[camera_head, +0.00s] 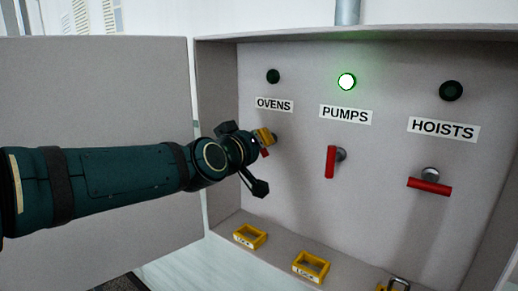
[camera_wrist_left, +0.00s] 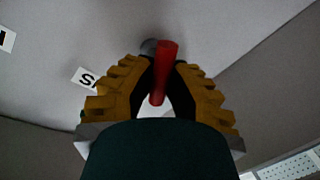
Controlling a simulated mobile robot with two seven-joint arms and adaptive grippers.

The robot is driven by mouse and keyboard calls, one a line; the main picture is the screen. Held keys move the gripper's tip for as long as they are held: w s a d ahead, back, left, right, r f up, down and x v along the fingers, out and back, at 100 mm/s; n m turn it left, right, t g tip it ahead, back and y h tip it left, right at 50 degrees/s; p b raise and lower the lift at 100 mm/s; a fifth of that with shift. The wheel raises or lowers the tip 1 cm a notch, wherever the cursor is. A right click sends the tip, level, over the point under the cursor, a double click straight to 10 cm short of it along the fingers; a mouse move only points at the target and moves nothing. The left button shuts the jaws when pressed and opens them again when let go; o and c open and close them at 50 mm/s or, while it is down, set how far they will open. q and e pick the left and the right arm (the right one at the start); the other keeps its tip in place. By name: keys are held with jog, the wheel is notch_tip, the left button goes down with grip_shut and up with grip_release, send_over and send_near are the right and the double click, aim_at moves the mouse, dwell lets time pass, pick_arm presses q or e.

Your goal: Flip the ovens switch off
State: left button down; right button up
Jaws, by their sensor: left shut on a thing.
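The ovens switch has a red handle (camera_wrist_left: 164,72), seen in the left wrist view between the yellow fingers of my left gripper (camera_wrist_left: 158,88). The gripper is shut on this handle. In the head view my left gripper (camera_head: 264,142) reaches the panel below the OVENS label (camera_head: 274,104). It hides most of the switch there, so only a bit of red shows and the handle's angle is hard to tell. The ovens lamp (camera_head: 273,76) above the label is dark. My right gripper is not in view.
The pumps switch (camera_head: 331,162) has its handle near upright under a lit green lamp (camera_head: 346,82). The hoists switch (camera_head: 430,186) has its handle near level under a dark lamp (camera_head: 451,91). Yellow lock pieces (camera_head: 250,236) lie on the box floor. The open door (camera_head: 95,95) is at left.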

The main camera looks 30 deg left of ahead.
pick_arm(q)
jog(key=n+h+b, duration=0.1)
jog(key=n, duration=0.3)
jog(key=shift+f+n+g+b, duration=0.15)
jog(key=shift+n+g+b, duration=0.15)
jog(key=shift+n+b, duration=0.1)
jog(key=n+h+b, duration=0.1)
jog(key=n, duration=0.2)
jog(key=shift+a, duration=0.1)
jog(key=shift+n+h, duration=0.3)
jog(key=shift+n, duration=0.2)
jog(key=shift+f, duration=0.1)
jog(key=c, duration=0.9)
grip_release()
jog(key=shift+c, duration=0.2)
jog(key=s+r, duration=0.2)
jog(key=s, duration=0.9)
jog(key=shift+s+a+r, duration=0.2)
jog(key=shift+s+a, duration=0.15)
jog(key=shift+a, duration=0.1)
